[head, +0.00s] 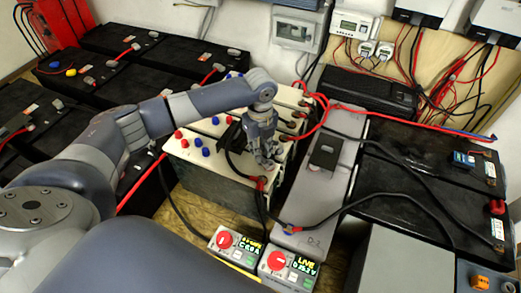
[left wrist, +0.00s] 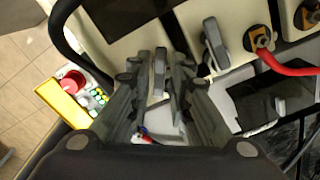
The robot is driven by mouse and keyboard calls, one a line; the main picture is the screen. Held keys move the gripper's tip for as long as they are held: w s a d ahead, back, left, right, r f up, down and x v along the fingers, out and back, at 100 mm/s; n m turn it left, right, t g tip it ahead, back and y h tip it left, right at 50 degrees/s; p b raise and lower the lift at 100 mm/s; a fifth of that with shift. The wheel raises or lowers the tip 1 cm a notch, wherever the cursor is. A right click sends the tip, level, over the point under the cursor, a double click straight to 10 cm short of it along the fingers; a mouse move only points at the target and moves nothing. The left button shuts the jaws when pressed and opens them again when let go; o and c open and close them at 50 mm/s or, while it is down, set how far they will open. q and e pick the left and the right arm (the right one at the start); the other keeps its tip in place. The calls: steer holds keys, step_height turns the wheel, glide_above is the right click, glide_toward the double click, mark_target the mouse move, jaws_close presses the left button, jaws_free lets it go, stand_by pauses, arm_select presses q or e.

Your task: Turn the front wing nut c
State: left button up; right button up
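My left gripper (head: 266,160) reaches down over the front part of the cream battery case (head: 215,180) in the head view. In the left wrist view its two dark fingers (left wrist: 161,68) stand apart, one on each side of a grey upright wing nut (left wrist: 159,84). A narrow gap seems to show beside the nut, so I cannot see firm contact. A second grey wing nut (left wrist: 215,43) stands to the right on the cream top. The gripper hides the nut in the head view. My right gripper is not in view.
Two meter boxes with red knobs (head: 225,240) (head: 276,260) stand in front of the case. Red cables (head: 320,105) and black cables run close to the gripper on the right. A grey battery (head: 320,185) and black batteries (head: 425,170) stand to the right.

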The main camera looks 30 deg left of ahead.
arm_select(q)
steer(key=shift+f, duration=0.6)
steer(key=c, duration=0.4)
jaws_close()
steer(key=n+p, duration=0.1)
steer(key=p, duration=0.1)
steer(key=n+p, duration=0.2)
steer(key=p, duration=0.1)
steer(key=shift+s+r, duration=0.1)
steer(key=shift+r, duration=0.2)
steer(key=shift+f+n+p, duration=0.1)
steer(key=shift+n+p, duration=1)
steer(key=shift+p, duration=0.1)
steer(key=shift+f+n+p, duration=0.15)
steer(key=shift+n+p, duration=0.4)
steer(key=shift+n, duration=0.05)
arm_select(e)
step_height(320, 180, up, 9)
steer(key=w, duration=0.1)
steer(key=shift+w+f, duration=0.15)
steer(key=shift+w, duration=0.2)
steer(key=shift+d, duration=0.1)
